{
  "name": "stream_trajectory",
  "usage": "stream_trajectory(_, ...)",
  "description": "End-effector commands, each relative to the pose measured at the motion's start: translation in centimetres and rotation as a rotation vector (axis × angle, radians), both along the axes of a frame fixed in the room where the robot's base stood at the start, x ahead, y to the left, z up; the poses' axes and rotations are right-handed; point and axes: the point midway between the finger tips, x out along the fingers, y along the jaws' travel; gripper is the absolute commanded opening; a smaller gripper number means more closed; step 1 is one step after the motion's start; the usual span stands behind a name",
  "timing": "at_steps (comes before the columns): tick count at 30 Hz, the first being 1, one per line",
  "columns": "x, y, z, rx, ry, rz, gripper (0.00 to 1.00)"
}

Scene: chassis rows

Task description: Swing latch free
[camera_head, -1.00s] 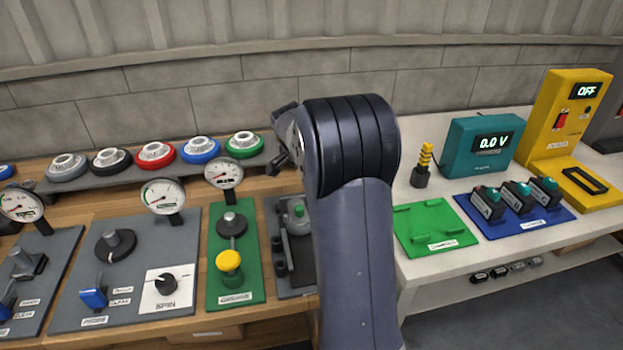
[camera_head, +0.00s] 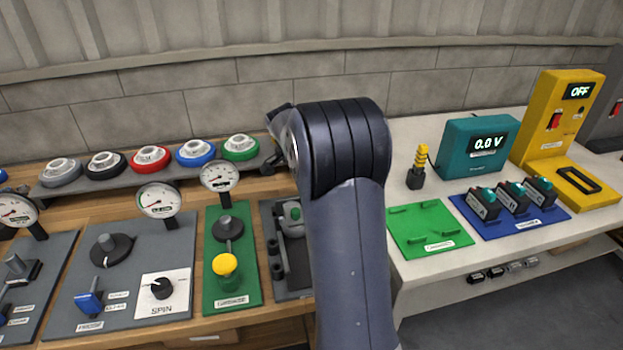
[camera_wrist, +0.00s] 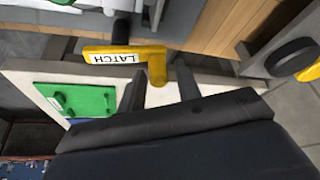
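A yellow latch (camera_wrist: 122,54) with a white label reading LATCH shows in the wrist view. The bent end lies between the fingers in the picture, with a gap towards the right finger. I cannot tell whether the left finger touches it. In the head view my arm blocks the middle, and neither the latch nor my fingers can be made out.
A green plate (camera_head: 428,228), a blue tray with batteries (camera_head: 509,217) and a teal meter (camera_head: 479,147) stand on the white bench at right. Control panels with gauges (camera_head: 159,201) fill the wooden bench at left. Another yellow part with a black knob (camera_wrist: 292,58) is at the wrist view's right.

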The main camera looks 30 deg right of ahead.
Motion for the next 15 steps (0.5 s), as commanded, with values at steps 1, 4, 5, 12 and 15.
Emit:
stream_trajectory(1, 0.0, 0.0, 0.0, 0.000, 0.000, 0.000, 0.36)
stream_trajectory(4, 0.0, 0.0, 0.0, 0.000, 0.000, 0.001, 0.39)
stream_trajectory(5, 0.0, 0.0, 0.0, 0.001, 0.002, 0.001, 0.39)
stream_trajectory(12, -0.1, 0.3, 0.7, 0.000, 0.000, 0.001, 0.39)
stream_trajectory(15, -0.2, 0.9, 2.1, -0.001, -0.001, 0.003, 0.39)
